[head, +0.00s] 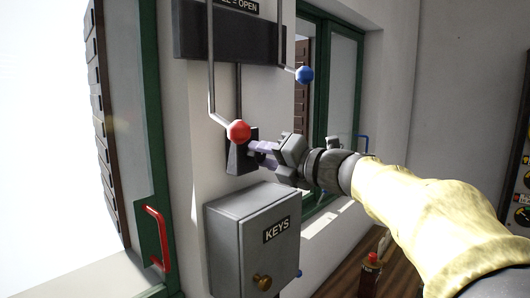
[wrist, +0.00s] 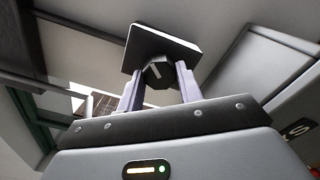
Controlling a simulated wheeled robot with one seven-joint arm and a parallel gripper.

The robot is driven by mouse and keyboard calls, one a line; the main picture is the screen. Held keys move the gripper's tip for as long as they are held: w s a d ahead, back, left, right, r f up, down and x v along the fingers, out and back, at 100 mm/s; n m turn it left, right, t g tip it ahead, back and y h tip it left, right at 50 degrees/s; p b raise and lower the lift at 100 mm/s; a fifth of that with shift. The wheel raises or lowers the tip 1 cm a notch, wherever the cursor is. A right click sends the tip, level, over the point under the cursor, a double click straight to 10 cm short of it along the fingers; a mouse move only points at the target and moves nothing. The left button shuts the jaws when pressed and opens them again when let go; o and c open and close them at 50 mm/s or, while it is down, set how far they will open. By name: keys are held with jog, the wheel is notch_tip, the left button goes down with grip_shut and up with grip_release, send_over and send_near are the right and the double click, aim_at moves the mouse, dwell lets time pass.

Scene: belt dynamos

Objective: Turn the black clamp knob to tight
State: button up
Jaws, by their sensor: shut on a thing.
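The black clamp knob (wrist: 157,74) shows in the wrist view, with a pale line on its face. It sits in front of a dark square plate (wrist: 162,43). My gripper (wrist: 158,68) has one purple-grey finger on each side of the knob and is shut on it. In the head view my gripper (head: 259,148) reaches from the right to the dark mount (head: 239,158) on the wall. The knob itself is hidden or too small to tell there. I cannot read any tight marking.
A grey KEYS box (head: 243,240) hangs just below my gripper. A red ball-ended lever (head: 238,131) comes down close above the mount. A blue ball (head: 304,75) hangs above my wrist. A green-framed window (head: 343,85) stands behind, and a red handle (head: 157,238) is at left.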

jog(key=m+p, duration=0.1)
jog(key=m, duration=0.2)
jog(key=shift+r+m+p, duration=0.1)
jog(key=shift+m+p, duration=0.2)
jog(key=shift+m, duration=0.1)
jog(key=m+p, duration=0.2)
jog(key=m, duration=0.2)
jog(key=shift+m+p, duration=0.3)
jog(key=shift+p, duration=0.05)
jog(key=m+p, duration=0.3)
jog(key=m, duration=0.1)
jog(key=shift+m+p, duration=0.85)
jog(key=shift+m, duration=0.75)
jog(key=shift+f, duration=0.25)
jog(key=o, duration=1)
jog(key=shift+r, duration=0.1)
jog(key=shift+d, duration=0.1)
